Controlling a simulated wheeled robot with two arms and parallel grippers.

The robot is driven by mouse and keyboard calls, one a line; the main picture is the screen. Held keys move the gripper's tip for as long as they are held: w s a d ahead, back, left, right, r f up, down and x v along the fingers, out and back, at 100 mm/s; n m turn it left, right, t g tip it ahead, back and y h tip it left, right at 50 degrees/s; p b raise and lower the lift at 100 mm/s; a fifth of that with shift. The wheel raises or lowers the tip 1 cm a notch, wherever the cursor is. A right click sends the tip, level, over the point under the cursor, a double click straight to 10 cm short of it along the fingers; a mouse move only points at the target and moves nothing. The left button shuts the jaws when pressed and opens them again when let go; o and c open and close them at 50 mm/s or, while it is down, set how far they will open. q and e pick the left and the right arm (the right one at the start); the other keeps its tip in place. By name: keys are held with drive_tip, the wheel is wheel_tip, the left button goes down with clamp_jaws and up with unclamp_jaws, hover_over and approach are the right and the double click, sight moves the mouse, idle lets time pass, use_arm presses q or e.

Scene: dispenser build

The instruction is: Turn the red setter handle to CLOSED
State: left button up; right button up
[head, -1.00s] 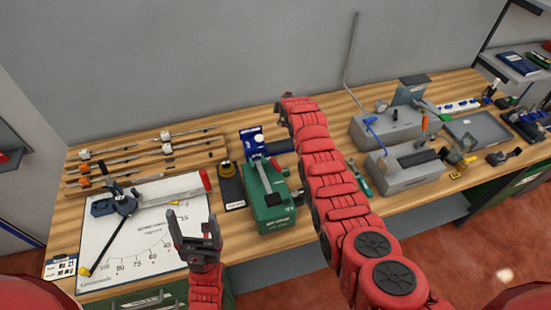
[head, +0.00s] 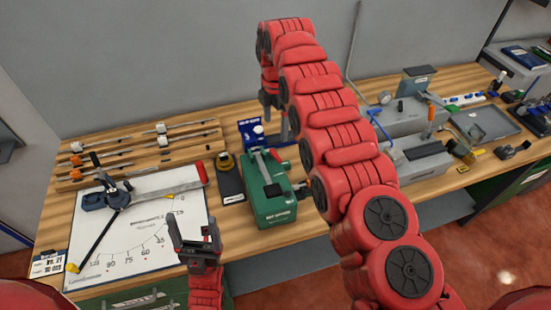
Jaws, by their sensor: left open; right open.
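A green box-shaped device (head: 270,208) with a label on its front stands mid-bench. A short red handle (head: 279,167) sticks out on the right of its top, beside a grey lever (head: 261,165). I cannot read its position marks. My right gripper (head: 277,112) points down behind the green device, above the bench near a blue unit (head: 250,133); it looks empty and apart from the red handle. My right arm partly hides that area. My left gripper (head: 193,226) is open and empty, pointing up in front of the white chart board, left of the green device.
The chart board (head: 110,235) carries a pivoting arm with a red grip (head: 202,173). A wooden rack (head: 140,157) with rods lies behind it. Grey machines (head: 419,164) and a grey tray (head: 485,125) stand at the right. My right arm hides part of the bench.

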drive_tip(key=b, duration=0.6)
hover_over(274, 155)
drive_tip(key=f, duration=0.7)
drive_tip(key=shift+w+d+f, duration=0.1)
drive_tip(key=shift+w+d, duration=0.1)
drive_tip(key=shift+d, duration=0.1)
wheel_tip(274, 155, down, 3)
drive_tip(key=shift+p, duration=0.35)
drive_tip(key=shift+f, duration=0.7)
drive_tip(key=c, duration=1.2)
drive_tip(key=m+b, duration=0.1)
drive_tip(key=b, duration=0.1)
drive_tip(key=shift+a+f+m+b, duration=0.25)
drive_tip(key=shift+f+m+b, duration=0.05)
drive_tip(key=shift+m+b, duration=0.1)
drive_tip(key=shift+c, duration=0.2)
drive_tip(key=shift+s+r+m, duration=0.15)
drive_tip(key=shift+r+m, duration=0.1)
drive_tip(key=shift+m, duration=0.35)
